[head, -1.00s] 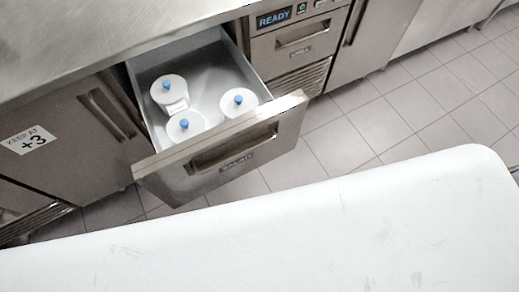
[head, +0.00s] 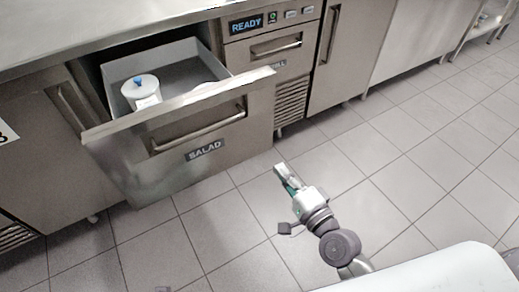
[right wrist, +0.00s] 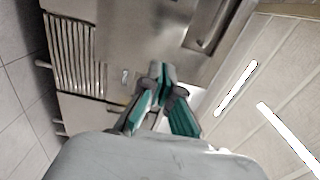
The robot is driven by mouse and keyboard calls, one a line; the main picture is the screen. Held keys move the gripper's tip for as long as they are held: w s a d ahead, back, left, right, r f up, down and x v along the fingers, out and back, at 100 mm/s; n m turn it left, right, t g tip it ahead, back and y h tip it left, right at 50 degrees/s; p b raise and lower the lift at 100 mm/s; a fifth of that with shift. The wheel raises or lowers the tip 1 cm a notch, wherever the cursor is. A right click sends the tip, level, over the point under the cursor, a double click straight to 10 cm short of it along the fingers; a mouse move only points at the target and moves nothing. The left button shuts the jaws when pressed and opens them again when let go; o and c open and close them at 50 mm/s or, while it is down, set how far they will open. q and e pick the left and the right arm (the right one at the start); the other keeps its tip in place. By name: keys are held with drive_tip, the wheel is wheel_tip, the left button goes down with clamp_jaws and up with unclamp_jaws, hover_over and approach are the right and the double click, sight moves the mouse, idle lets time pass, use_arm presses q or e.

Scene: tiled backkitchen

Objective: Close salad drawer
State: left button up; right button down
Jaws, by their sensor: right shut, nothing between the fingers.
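The salad drawer (head: 240,105) stands pulled out of the steel counter in the head view. Its front has a bar handle (head: 198,128) and a "SALAD" label (head: 204,150). Inside is a white lidded container (head: 140,92) with a blue knob. The top of another white lid shows behind the front panel; the rest is hidden. My right gripper (head: 283,171) is shut and empty, to the right of the drawer front and apart from it. Its closed fingers (right wrist: 161,75) show in the right wrist view, with steel fronts beyond.
The tiled floor (head: 410,130) in front is clear. The worktop (head: 120,20) overhangs above.

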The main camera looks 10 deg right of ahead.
sight(249, 129)
drive_tip(key=x, duration=1.3)
drive_tip(key=shift+w, duration=0.1)
use_arm(q)
drive_tip(key=shift+w+r, duration=0.15)
drive_tip(key=shift+r, duration=0.25)
use_arm(e)
drive_tip(key=shift+w+a, duration=0.15)
drive_tip(key=shift+w, duration=0.3)
